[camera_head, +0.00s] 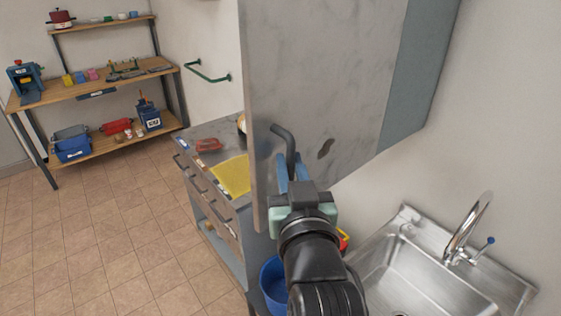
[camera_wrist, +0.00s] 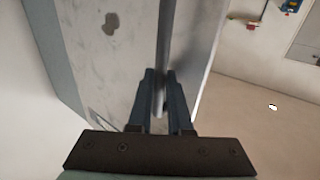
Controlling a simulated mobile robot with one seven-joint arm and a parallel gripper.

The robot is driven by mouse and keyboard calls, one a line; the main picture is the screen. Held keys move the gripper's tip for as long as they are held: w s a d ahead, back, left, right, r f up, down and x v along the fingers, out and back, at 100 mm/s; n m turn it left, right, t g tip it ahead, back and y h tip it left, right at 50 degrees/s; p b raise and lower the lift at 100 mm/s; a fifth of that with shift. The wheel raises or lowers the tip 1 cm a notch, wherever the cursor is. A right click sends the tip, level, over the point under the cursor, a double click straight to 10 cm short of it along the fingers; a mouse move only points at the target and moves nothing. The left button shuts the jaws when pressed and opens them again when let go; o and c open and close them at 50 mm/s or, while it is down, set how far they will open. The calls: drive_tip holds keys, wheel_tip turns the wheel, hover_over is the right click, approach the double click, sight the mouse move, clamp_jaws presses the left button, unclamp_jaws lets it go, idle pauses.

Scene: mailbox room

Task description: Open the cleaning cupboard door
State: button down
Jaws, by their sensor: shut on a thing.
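The cleaning cupboard door (camera_head: 325,85) is a grey, marbled panel with a dark blotch, hanging on the wall above the counter and sink. It also fills the upper middle of the wrist view (camera_wrist: 100,60). A dark bent bar handle (camera_head: 286,138) is fixed near its left edge. My gripper (camera_head: 293,170) is shut on this handle at the door's lower left; the handle bar (camera_wrist: 159,100) shows between the two blue fingers in the wrist view. The cupboard's blue-grey side (camera_head: 417,75) is at the right. The cupboard's inside is not visible.
A steel sink (camera_head: 390,275) with a tap (camera_head: 465,230) is below right. A counter with drawers (camera_head: 215,195) bears a yellow cloth (camera_head: 231,176); a blue bucket (camera_head: 273,285) is low beside it. A workbench (camera_head: 100,88) stands far left. The tiled floor at left is free.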

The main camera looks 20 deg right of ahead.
drive_tip(key=shift+s+d, duration=0.35)
drive_tip(key=shift+s, duration=0.1)
drive_tip(key=c, duration=0.8)
unclamp_jaws()
drive_tip(key=shift+c, duration=0.2)
